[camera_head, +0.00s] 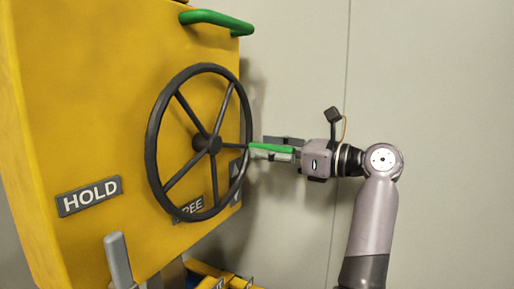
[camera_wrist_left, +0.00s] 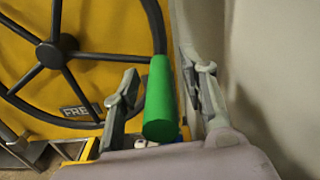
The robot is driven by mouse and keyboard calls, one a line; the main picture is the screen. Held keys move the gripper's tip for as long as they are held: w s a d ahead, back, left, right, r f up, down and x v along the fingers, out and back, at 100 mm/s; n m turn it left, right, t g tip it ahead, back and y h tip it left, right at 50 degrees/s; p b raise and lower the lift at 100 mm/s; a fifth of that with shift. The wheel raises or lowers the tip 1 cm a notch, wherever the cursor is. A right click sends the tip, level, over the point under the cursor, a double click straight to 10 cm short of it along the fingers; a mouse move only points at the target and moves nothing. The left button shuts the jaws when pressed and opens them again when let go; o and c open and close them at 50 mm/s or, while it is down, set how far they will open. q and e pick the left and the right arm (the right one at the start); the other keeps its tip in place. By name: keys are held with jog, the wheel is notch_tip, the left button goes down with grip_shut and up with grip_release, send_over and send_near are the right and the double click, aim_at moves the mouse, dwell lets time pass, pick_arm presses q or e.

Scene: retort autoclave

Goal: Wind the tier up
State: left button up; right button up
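A dark spoked handwheel (camera_head: 151,150) stands on the yellow panel in the head view; it also shows in the left wrist view (camera_wrist_left: 52,55). A green grip handle (camera_head: 268,148) sticks out from its rim on the right side. My left gripper (camera_head: 276,149) is at this handle. In the left wrist view the green handle (camera_wrist_left: 160,100) lies between the two fingers, with a gap visible on each side, so the gripper looks open around it. My right gripper is not in view.
The yellow housing (camera_head: 80,120) carries a HOLD label (camera_head: 90,196) and a partly covered FREE label (camera_head: 188,209). A grey lever (camera_head: 118,258) stands at lower left. A green bar handle (camera_head: 217,20) is above the wheel. A plain wall (camera_head: 430,90) lies behind.

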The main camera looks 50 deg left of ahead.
pick_arm(q)
jog(key=shift+c, duration=0.2)
grip_shut()
dwell(0.3)
dwell(0.4)
